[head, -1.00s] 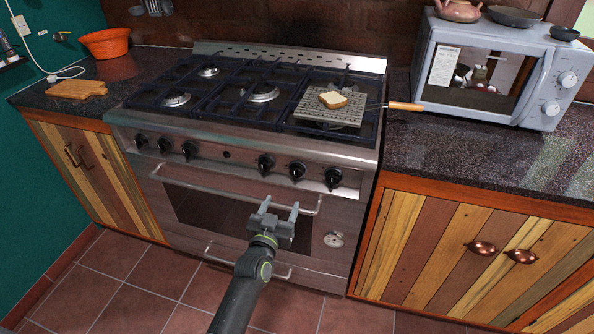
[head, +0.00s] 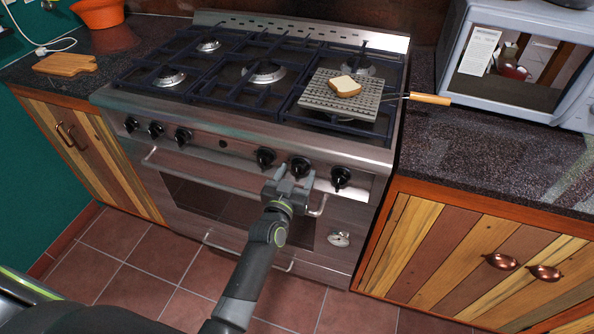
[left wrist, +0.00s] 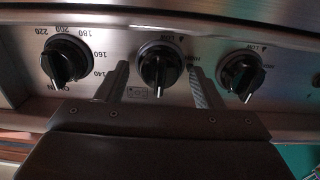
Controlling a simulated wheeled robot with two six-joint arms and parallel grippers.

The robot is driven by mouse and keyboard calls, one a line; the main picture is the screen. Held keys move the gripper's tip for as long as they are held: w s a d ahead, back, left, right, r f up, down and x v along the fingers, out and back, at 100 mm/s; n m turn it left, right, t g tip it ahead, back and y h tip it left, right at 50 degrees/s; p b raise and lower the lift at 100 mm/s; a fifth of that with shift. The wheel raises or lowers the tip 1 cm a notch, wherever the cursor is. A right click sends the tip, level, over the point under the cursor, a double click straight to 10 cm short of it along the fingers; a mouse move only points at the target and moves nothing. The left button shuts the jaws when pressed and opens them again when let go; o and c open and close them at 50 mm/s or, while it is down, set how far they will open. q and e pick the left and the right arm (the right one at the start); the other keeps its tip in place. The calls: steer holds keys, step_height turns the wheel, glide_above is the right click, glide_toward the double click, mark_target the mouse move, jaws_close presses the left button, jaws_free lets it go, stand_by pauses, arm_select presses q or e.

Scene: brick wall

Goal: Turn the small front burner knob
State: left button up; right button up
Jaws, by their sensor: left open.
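A row of black knobs runs along the steel front panel of the stove (head: 225,145). My left gripper (head: 293,173) is open, just in front of the middle knob (head: 299,165) of the right-hand group. In the left wrist view the open fingers of my left gripper (left wrist: 160,85) lie on either side of this knob (left wrist: 159,66), which stands between them with its pointer downward. I cannot tell whether they touch it. The knob with temperature numbers (left wrist: 65,62) is to its left, and another burner knob (left wrist: 242,74) is to its right. My right gripper is not in view.
The oven handle (head: 215,178) runs below the knobs, partly behind my left gripper. A griddle (head: 365,103) with bread (head: 344,86) sits on the right burners, its wooden handle (head: 430,98) sticking out right. A microwave (head: 462,60) stands on the right counter.

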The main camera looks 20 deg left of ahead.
arm_select(q)
steer(key=shift+c, duration=0.8)
steer(key=c, duration=0.8)
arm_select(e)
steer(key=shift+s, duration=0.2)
arm_select(q)
steer(key=shift+n, duration=0.4)
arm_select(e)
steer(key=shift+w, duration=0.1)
arm_select(q)
steer(key=n, duration=1.3)
steer(key=shift+n, duration=1.9)
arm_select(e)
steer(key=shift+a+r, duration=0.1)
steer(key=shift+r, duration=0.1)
